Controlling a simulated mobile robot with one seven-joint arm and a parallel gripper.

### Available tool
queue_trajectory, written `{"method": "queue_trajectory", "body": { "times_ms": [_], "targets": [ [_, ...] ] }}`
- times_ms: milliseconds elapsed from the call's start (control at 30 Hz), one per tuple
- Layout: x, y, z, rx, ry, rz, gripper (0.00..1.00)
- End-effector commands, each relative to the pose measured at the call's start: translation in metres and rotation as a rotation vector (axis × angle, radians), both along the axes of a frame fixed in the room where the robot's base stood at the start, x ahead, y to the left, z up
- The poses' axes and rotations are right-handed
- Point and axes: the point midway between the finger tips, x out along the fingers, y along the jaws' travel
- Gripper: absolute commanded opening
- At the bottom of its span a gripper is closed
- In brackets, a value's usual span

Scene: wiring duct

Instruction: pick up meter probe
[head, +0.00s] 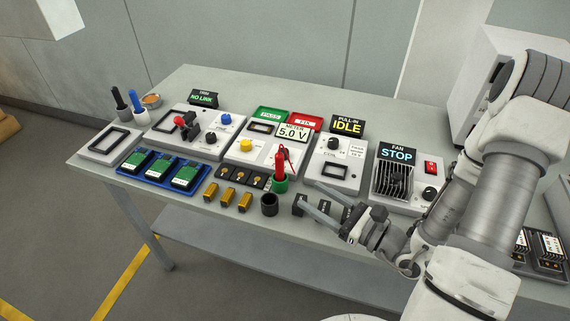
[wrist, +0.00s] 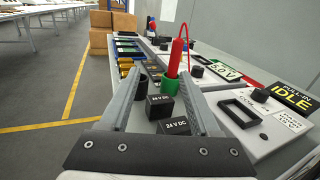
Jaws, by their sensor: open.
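The meter probe (head: 280,164) is red and stands upright in a green holder (head: 279,185) at the front of the bench. A red cable runs from its top to the meter unit reading 5.0 V (head: 293,132). In the wrist view the probe (wrist: 176,56) rises beyond the fingertips, nearer the right finger, with its green holder (wrist: 170,85) below. My gripper (head: 304,199) is open and empty, to the right of the probe and apart from it in the head view. Its fingers (wrist: 161,76) point towards the probe. The probe's lower end is hidden in the holder.
An empty black cup (head: 269,205) stands in front of the green holder. Black 24 V DC blocks (wrist: 160,105) sit beneath my fingers. Brass pieces (head: 227,198) lie to the left. The relay unit (head: 333,171) and fan unit (head: 402,184) stand behind my gripper.

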Motion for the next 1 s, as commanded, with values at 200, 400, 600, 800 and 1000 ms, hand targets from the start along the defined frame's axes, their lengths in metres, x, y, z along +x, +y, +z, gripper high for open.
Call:
{"method": "queue_trajectory", "body": {
  "times_ms": [200, 400, 600, 800, 1000],
  "targets": [
    [0.009, -0.006, -0.016, 0.03, 0.031, -0.076, 0.63],
    [0.03, 0.014, -0.019, 0.027, 0.027, -0.074, 0.63],
    [0.053, 0.038, -0.013, 0.029, 0.03, -0.07, 0.63],
    [0.081, 0.064, -0.013, 0.029, 0.031, -0.072, 0.63],
    [0.093, 0.075, -0.013, 0.029, 0.032, -0.074, 0.63]
  ]
}}
